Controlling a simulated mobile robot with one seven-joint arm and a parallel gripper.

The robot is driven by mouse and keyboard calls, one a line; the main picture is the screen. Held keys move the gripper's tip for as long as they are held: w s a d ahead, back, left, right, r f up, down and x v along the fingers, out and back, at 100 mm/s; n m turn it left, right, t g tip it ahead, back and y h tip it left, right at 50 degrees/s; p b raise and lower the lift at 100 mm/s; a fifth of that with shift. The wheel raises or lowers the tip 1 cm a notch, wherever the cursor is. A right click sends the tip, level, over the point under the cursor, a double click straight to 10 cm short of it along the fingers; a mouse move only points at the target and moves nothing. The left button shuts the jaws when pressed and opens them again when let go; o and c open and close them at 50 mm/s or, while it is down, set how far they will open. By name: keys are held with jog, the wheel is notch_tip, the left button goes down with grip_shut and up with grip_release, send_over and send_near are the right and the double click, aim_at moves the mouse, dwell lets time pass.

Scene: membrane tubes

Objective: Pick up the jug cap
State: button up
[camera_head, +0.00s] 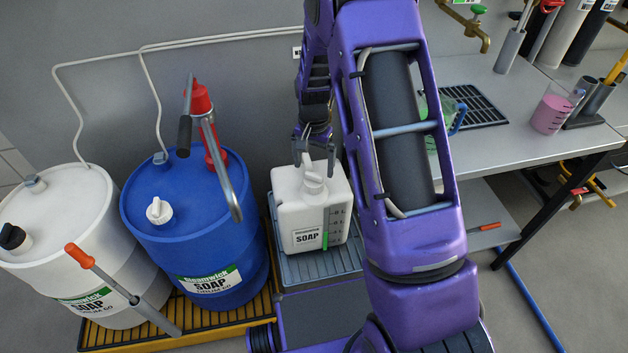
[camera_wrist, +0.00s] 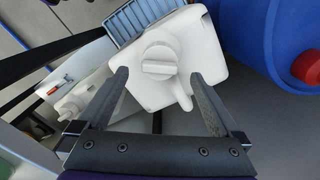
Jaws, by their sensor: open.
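The white soap jug (camera_head: 290,215) stands upright on a grey-blue ribbed tray (camera_head: 325,268). Its white ridged jug cap (camera_head: 313,183) is on top of its neck; in the wrist view the cap (camera_wrist: 158,60) shows from above with a raised bar across it. The jug's spout points toward the lower right there. My gripper (camera_head: 314,160) is above the cap, pointing down. In the wrist view my gripper (camera_wrist: 160,76) is open, with one finger on each side of the cap and clear gaps to it. I see nothing held between the fingers.
A blue drum (camera_head: 190,225) with a red pump (camera_head: 203,125) and lever stands left of the jug, beside a white drum (camera_head: 65,225). Both stand on a yellow-edged pallet (camera_head: 262,305). A metal bench (camera_head: 540,140) with a pink-filled beaker (camera_head: 550,112) is at the right.

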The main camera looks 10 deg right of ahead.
aim_at(314, 174)
notch_tip(314, 174, down, 5)
jog(key=shift+r, duration=0.2)
jog(key=c, duration=1.3)
